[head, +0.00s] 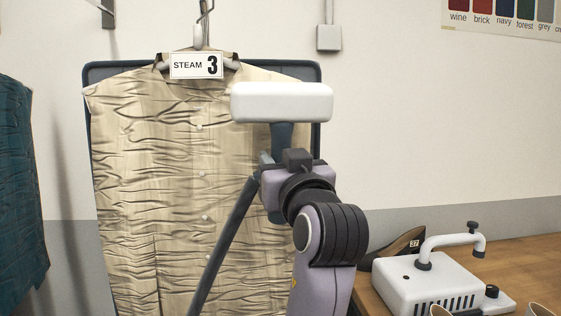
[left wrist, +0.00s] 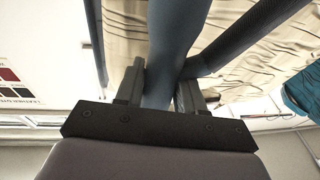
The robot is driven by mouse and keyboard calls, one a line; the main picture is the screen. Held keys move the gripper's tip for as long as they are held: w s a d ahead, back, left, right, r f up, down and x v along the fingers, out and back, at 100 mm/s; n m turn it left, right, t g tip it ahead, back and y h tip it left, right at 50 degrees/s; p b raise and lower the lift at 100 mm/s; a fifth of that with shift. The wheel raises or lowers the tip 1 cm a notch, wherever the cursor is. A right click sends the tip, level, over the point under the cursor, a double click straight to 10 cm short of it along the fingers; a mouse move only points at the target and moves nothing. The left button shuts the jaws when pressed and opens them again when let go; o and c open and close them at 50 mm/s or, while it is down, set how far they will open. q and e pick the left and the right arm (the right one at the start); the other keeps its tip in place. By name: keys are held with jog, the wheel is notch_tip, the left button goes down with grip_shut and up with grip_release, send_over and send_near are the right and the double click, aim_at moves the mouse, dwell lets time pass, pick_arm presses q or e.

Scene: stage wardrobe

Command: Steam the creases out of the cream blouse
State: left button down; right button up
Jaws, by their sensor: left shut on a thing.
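The cream blouse (head: 150,190) hangs on a hanger in front of a dark board (head: 319,75), with a "STEAM 3" tag (head: 196,66) at its collar. Creases run across most of its visible front. My left gripper (head: 287,158) is shut on the dark handle of a steamer with a wide white head (head: 281,103). The head covers the blouse's upper right part in the picture; I cannot tell whether it touches. In the left wrist view the fingers (left wrist: 162,88) close around the handle (left wrist: 175,35). My arm hides the blouse's lower right. My right gripper is not in view.
A dark hose (head: 222,245) runs down across the blouse from the steamer. A creased teal garment (head: 18,190) hangs at the left. A wooden table (head: 535,265) at the right holds a white machine (head: 430,283) and a dark shoe (head: 398,247).

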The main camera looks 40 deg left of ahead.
aim_at(281, 223)
pick_arm(q)
jog(key=shift+f+b, duration=3.1)
jog(key=shift+f, duration=0.5)
jog(key=shift+f+b, duration=2.2)
jog(key=shift+f, duration=0.25)
jog(key=shift+f, duration=0.1)
notch_tip(281, 223, down, 10)
jog(key=b, duration=0.9)
jog(key=shift+s+a, duration=0.25)
jog(key=shift+s, duration=0.2)
jog(key=shift+w+d+f+b, duration=0.15)
jog(key=shift+f+b, duration=0.8)
jog(key=shift+w+d+f+b, duration=0.15)
jog(key=shift+w+f+b, duration=0.05)
jog(key=shift+f+b, duration=0.8)
jog(key=shift+w+d+f+b, duration=0.15)
jog(key=shift+f+b, duration=0.8)
jog(key=shift+f, duration=0.15)
jog(key=shift+w+f+b, duration=0.1)
jog(key=shift+f+b, duration=2)
jog(key=shift+f, duration=0.2)
